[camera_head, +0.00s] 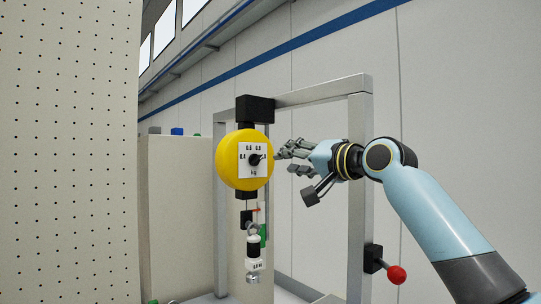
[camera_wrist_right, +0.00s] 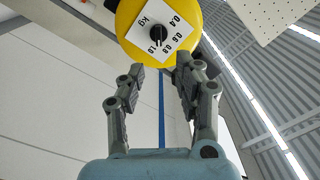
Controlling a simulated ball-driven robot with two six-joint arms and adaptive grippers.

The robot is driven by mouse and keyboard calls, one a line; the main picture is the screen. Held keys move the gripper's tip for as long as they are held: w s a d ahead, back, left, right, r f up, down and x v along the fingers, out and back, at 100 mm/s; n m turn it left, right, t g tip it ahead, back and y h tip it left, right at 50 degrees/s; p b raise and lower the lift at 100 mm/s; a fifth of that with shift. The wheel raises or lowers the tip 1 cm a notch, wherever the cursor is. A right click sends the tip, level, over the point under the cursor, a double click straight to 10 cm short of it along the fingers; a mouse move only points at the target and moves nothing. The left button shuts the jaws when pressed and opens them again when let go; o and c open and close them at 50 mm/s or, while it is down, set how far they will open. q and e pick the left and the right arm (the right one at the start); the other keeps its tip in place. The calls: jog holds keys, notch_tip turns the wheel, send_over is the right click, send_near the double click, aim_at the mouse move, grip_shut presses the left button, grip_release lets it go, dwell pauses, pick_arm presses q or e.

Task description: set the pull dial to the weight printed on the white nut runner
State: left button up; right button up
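A yellow round balancer (camera_head: 228,160) hangs from the frame's top bar. Its white dial plate (camera_head: 246,170) carries 0.4, 0.6, 0.8 and 1.0 with kg. The black knob (camera_wrist_right: 158,34) seems to point toward 1.0. The white nut runner (camera_head: 254,265) hangs below the balancer; its printed weight is too small to read surely. My right gripper (camera_head: 285,160) is just right of the dial. In the right wrist view my right gripper (camera_wrist_right: 161,67) is open and empty, its fingers apart below the dial plate. My left gripper is not in view.
A grey metal frame (camera_head: 360,200) stands around the balancer. A red ball knob (camera_head: 396,274) sticks out at its right post. A perforated panel (camera_head: 70,150) fills the left. A pale cabinet (camera_head: 178,215) with small coloured items on top stands behind.

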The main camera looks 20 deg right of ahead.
jog(key=p, duration=0.1)
send_near(259, 161)
jog(key=x, duration=0.3)
jog(key=p+x, duration=0.1)
jog(key=x, duration=0.4)
jog(key=shift+a+r, duration=0.1)
jog(key=shift+w+a, duration=0.1)
jog(key=shift+w, duration=0.25)
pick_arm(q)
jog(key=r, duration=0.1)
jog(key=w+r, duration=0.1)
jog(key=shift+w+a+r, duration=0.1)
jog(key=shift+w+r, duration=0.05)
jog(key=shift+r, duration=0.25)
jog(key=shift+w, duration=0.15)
pick_arm(e)
jog(key=shift+c, duration=0.2)
